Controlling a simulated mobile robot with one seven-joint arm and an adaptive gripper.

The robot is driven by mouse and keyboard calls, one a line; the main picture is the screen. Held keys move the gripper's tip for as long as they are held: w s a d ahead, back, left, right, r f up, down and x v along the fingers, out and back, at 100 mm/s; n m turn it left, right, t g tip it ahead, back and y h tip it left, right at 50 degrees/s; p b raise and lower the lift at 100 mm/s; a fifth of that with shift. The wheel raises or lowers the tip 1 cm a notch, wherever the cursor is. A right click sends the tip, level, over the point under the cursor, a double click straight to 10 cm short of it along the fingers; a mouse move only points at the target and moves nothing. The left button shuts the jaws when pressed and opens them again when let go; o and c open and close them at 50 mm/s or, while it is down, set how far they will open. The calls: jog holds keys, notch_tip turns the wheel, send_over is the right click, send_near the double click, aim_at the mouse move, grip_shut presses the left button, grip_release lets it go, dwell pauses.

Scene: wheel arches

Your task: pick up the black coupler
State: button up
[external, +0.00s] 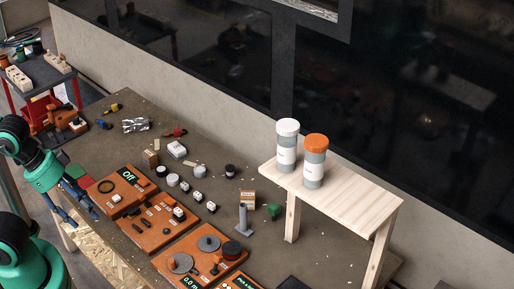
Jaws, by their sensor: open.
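My gripper (79,208) is at the left, by the table's left edge, with its fingers apart and nothing visible between them. A small dark cylinder (230,171) stands on the table near the middle. A larger black round piece (232,250) sits on an orange board. Small black parts (137,227) also lie on another orange board. The view is too small to tell which of these is the black coupler. My gripper is apart from all of them.
Orange boards (158,256) line the table's front. Several small white-and-black blocks (197,171) lie behind them. A grey post (242,220) stands near a raised wooden shelf (352,196) bearing white-lidded (287,147) and orange-lidded (315,162) jars. A red cart (50,92) is at far left.

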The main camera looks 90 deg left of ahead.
dwell(0.3)
jog(key=w+a+r, duration=0.1)
jog(key=w+a, duration=0.4)
jog(key=w, duration=0.4)
jog(key=w+a+r, duration=0.1)
jog(key=w+a, duration=0.4)
jog(key=w, duration=0.3)
jog(key=w+a+f+g, duration=0.1)
jog(key=w+a+f, duration=0.2)
jog(key=w+a, duration=0.5)
jog(key=w+a+f, duration=0.3)
jog(key=w+a, duration=0.2)
jog(key=a, duration=0.5)
jog(key=w+a+f+n, duration=0.1)
jog(key=w+a+f, duration=0.1)
jog(key=a+f, duration=0.6)
jog(key=w+a+f, duration=0.3)
jog(key=a+f, duration=0.1)
jog(key=a, duration=0.8)
jog(key=s+a+f, duration=0.2)
jog(key=a+f, duration=0.5)
jog(key=a, duration=0.2)
jog(key=s+a+f, duration=0.2)
jog(key=a+f, duration=0.6)
jog(key=a, duration=0.2)
jog(key=shift+s+a+n+y, duration=0.2)
jog(key=shift+n+y, duration=0.1)
jog(key=shift+n, duration=0.1)
jog(key=shift+w+f, duration=0.1)
jog(key=shift+f, duration=0.05)
